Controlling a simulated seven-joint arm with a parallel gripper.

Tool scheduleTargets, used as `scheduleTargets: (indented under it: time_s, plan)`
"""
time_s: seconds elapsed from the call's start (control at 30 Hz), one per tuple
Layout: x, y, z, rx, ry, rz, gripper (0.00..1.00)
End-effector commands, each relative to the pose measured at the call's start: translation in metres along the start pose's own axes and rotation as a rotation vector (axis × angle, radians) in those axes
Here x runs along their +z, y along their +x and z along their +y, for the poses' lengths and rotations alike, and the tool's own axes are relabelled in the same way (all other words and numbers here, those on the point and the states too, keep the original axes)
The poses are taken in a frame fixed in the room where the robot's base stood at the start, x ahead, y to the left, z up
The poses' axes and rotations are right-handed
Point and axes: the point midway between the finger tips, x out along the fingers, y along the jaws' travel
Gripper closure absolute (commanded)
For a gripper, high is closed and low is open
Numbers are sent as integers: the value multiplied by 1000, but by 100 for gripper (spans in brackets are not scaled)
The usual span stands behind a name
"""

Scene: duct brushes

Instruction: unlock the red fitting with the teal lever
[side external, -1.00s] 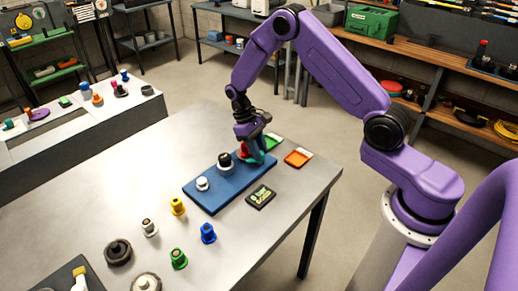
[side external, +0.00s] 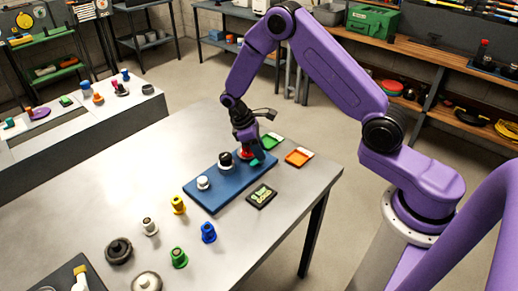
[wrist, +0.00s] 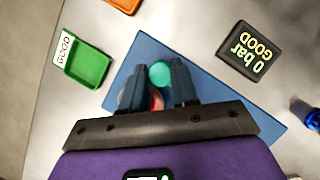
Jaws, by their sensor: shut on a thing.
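The red fitting (side external: 246,154) stands at the far right end of the blue board (side external: 213,198). In the wrist view the red fitting (wrist: 157,102) is partly hidden by my fingers. The teal lever (side external: 257,161) sticks out on the fitting's near right side. In the wrist view the rounded end of the teal lever (wrist: 160,73) lies between my two fingertips. My gripper (side external: 250,152) is low over the fitting and is shut on the teal lever; it also shows in the wrist view (wrist: 160,80). The exact finger contact is hard to see in the side view.
A black fitting (side external: 225,160) and a white one (side external: 203,182) stand on the same board. A green tray (side external: 271,141), an orange tray (side external: 298,157) and a black "0 bar GOOD" display (side external: 261,196) lie nearby. Several coloured plugs stand on the near table.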

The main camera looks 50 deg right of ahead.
Motion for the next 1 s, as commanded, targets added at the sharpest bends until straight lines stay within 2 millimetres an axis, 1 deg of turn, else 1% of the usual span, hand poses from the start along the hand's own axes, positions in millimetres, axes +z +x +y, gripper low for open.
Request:
scheduleTargets:
  time_s: [0.37,0.4,0.43,0.47,0.8,0.87,0.97,1.0]
  plan:
    - [0,-1,0,2,-2,2,100]
    - [0,-1,0,2,-2,2,58]
    - [0,-1,0,2,-2,2,48]
    - [0,0,0,2,-1,2,46]
    - [0,-3,0,2,-1,1,46]
    - [-1,-8,0,3,-1,3,46]
    - [-1,-21,0,4,0,5,46]
    - [-1,-28,0,4,0,5,46]
